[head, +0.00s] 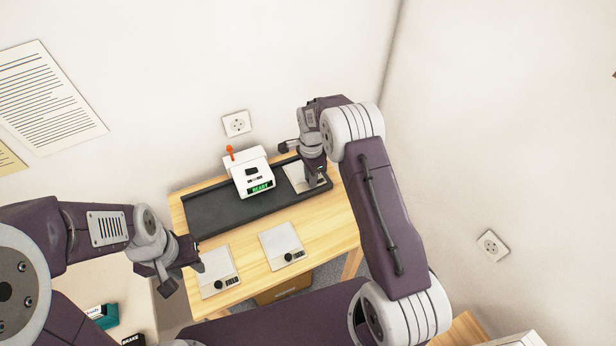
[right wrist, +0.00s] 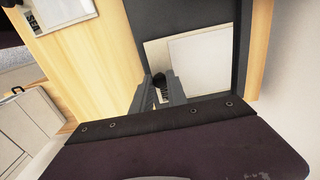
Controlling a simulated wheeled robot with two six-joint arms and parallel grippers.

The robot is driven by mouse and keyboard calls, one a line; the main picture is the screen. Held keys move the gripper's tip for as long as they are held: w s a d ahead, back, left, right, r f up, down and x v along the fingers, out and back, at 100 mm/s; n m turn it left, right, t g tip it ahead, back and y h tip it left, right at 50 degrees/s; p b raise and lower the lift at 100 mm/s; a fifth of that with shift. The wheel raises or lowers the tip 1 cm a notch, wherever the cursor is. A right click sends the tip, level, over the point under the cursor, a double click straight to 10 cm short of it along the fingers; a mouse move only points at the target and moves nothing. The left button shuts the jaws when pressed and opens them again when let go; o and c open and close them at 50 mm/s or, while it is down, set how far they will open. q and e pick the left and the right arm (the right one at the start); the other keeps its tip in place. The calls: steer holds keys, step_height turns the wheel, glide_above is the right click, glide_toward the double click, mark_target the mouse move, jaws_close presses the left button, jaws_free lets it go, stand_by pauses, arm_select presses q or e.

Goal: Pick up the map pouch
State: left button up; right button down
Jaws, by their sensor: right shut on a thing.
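A flat pale pouch (head: 298,177) lies at the right end of the dark tray on the wooden table; its label is hidden by my right gripper. My right gripper (head: 314,180) is shut on its black knob. In the right wrist view the pale pouch (right wrist: 205,62) lies beyond my right gripper's fingers (right wrist: 163,92), with the black knob between them. Two similar pale pouches with black knobs and small dark labels, a left one (head: 215,268) and a middle one (head: 279,243), lie on the bare wood. My left gripper (head: 182,277) is open and empty beside the left one.
A white device (head: 247,172) with a green display and an orange lever stands on the dark tray (head: 213,212). A wall stands close behind the table, another to the right. Teal and black boxes (head: 103,316) sit at lower left.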

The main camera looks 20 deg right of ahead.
steer(key=shift+r, duration=0.4)
steer(key=r, duration=0.2)
steer(key=s+d+r, duration=0.1)
steer(key=r, duration=0.1)
arm_select(q)
steer(key=shift+f+b, duration=0.45)
steer(key=shift+b, duration=0.05)
arm_select(e)
steer(key=s+d+r, duration=0.6)
steer(key=s, duration=0.2)
steer(key=shift+d, duration=0.25)
